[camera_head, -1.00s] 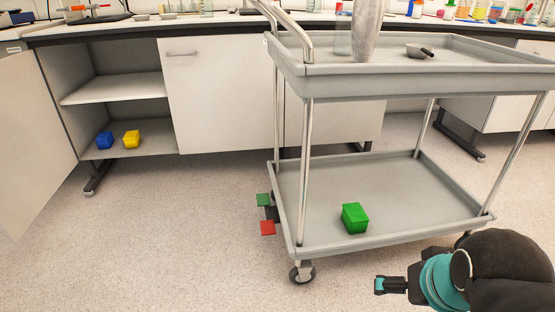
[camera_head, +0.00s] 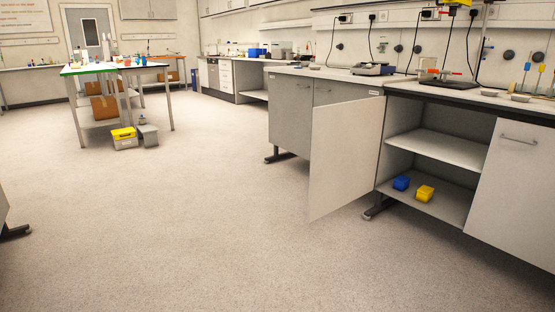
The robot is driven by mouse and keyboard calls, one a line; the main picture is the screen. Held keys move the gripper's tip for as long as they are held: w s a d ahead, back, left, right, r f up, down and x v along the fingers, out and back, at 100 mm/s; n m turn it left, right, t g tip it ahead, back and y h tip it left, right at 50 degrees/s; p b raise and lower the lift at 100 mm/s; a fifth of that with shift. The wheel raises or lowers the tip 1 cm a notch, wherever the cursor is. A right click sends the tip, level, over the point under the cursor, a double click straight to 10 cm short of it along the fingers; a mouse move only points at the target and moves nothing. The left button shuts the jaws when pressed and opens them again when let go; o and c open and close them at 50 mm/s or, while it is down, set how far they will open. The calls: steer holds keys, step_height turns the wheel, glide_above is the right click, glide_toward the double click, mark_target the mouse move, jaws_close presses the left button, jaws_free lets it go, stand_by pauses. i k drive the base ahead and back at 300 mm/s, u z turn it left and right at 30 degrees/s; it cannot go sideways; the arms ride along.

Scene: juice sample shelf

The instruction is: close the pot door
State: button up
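An open white cabinet door (camera_head: 345,155) swings out from the lab bench on the right in the head view. It stands out from the left side of an open cabinet (camera_head: 435,150) with a middle shelf. A blue box (camera_head: 401,183) and a yellow box (camera_head: 425,193) sit on the cabinet's bottom board. No pot can be made out on or near this door. My gripper is not in this view.
The floor (camera_head: 190,230) in front of the open door is clear. A table with a green edge (camera_head: 115,67) stands at the back left, with yellow and grey boxes (camera_head: 124,138) on the floor beside it.

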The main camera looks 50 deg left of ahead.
mark_target(346, 138)
steer(key=u, duration=2.55)
steer(key=i, duration=3.75)
steer(key=z, duration=2.75)
